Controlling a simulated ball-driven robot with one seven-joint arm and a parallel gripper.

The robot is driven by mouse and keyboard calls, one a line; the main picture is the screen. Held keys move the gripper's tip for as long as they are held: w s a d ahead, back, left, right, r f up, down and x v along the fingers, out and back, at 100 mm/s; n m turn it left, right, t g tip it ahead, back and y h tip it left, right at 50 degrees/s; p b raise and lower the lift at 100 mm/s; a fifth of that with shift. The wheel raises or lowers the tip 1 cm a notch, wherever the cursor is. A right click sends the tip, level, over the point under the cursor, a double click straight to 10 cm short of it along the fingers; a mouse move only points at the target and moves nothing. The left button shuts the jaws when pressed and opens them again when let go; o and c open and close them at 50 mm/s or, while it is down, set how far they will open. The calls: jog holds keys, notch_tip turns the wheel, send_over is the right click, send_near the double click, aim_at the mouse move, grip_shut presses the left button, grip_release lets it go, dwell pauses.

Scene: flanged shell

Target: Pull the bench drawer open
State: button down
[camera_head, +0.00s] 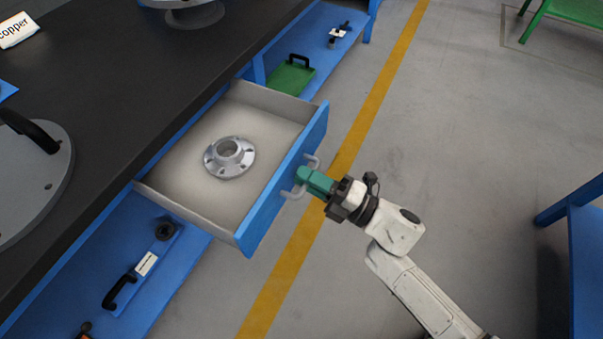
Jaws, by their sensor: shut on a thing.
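The bench drawer (200,209) stands pulled out from under the black bench top. Its blue front (284,185) faces right and its grey inside is in plain sight. A silver flange (229,158) with a raised hub lies flat on the drawer floor. The pale grey handle (289,194) sits on the middle of the blue front. My gripper (304,177), with green fingers, is shut on the handle from the right. The fingers hide the middle of the handle.
The dark bench top (110,85) carries a large grey disc with a black handle (30,130) and a white "copper" label (16,30). A blue lower shelf (170,265) holds several items. A green case (288,76) lies farther back. The grey floor right of the yellow line (372,105) is mostly clear.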

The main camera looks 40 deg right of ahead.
jog(key=c, duration=1.3)
grip_release()
jog(key=v, duration=1)
jog(key=shift+s+d+f, duration=0.15)
jog(key=shift+s, duration=0.25)
